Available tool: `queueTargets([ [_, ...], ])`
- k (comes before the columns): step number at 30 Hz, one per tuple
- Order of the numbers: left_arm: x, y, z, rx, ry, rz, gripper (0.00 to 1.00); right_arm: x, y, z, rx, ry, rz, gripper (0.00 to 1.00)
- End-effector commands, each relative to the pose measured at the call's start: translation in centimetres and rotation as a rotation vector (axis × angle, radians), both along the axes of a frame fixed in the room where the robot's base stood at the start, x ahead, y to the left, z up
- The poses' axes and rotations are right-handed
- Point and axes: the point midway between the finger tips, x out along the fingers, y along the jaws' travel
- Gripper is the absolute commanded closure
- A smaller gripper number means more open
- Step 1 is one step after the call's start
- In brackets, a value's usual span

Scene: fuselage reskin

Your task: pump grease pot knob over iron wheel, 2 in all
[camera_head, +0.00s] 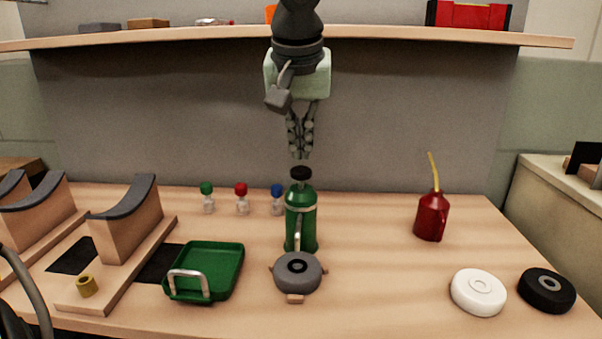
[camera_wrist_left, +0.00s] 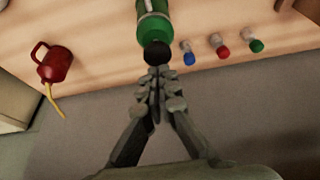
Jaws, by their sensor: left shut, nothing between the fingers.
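The green grease pot (camera_head: 301,217) stands upright on the bench, with a black knob (camera_head: 301,173) on top and a light spout at its front. The grey iron wheel (camera_head: 298,272) lies flat just in front of the pot, below the spout. My left gripper (camera_head: 301,154) points down just above the knob, shut and empty. In the left wrist view the fingertips (camera_wrist_left: 158,73) sit close to the knob (camera_wrist_left: 157,52), with the pot (camera_wrist_left: 154,16) beyond. I cannot tell whether they touch it. My right gripper is not in view.
Small bottles with green, red and blue caps (camera_head: 241,198) stand left of the pot. A green tray (camera_head: 237,272) is at front left, beside wooden cradles (camera_head: 128,225). A red oil can (camera_head: 431,217), white wheel (camera_head: 478,292) and black wheel (camera_head: 547,290) are right. A shelf (camera_head: 400,35) runs behind.

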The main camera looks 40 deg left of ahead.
Motion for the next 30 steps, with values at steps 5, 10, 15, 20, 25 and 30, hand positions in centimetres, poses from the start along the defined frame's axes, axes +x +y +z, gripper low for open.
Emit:
queueTargets([
  [5,0.0,0.0,-0.6,0.001,0.000,0.000,1.00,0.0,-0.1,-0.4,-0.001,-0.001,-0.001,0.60],
  [10,0.0,0.0,-1.1,0.001,0.000,0.000,1.00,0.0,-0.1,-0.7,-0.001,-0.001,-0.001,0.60],
  [15,0.0,0.0,-1.6,0.001,0.001,-0.001,1.00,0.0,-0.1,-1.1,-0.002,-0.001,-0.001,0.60],
  [20,0.0,0.0,-2.1,0.000,0.000,-0.001,1.00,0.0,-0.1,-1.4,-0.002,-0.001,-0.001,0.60],
  [25,0.0,0.0,-2.5,0.000,0.001,-0.001,1.00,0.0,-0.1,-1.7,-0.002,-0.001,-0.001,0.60],
  [30,0.0,0.0,-2.4,0.000,0.002,-0.001,1.00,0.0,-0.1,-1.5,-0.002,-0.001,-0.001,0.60],
])
